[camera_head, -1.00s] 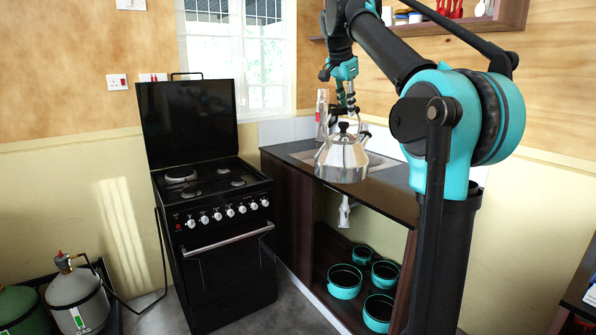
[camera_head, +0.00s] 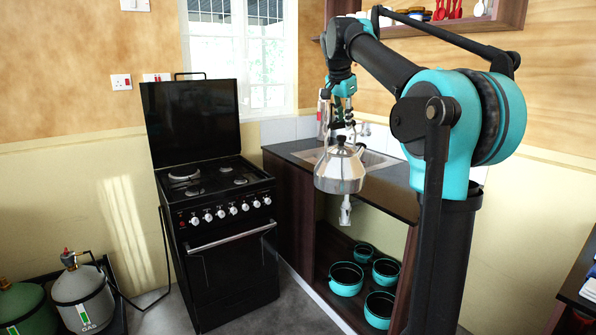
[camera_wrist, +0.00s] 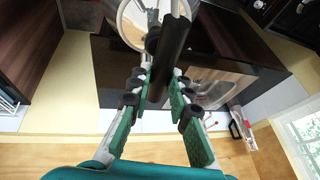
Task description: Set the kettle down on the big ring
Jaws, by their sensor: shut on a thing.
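The shiny metal kettle (camera_head: 340,172) hangs upright in the air in front of the sink counter, to the right of the stove. My gripper (camera_head: 344,132) is above it, shut on its handle. In the wrist view my gripper's fingers (camera_wrist: 158,85) close around the black handle (camera_wrist: 172,50), and part of the kettle body (camera_wrist: 130,24) shows at the top. The kettle is well apart from the stove.
The stove (camera_head: 220,210) has its lid (camera_head: 190,120) raised at the back. Smaller rings beside the big one are clear. The sink counter (camera_head: 395,182) stands right of the stove, with several teal pots (camera_head: 346,279) below. Gas bottles (camera_head: 82,297) stand at the left.

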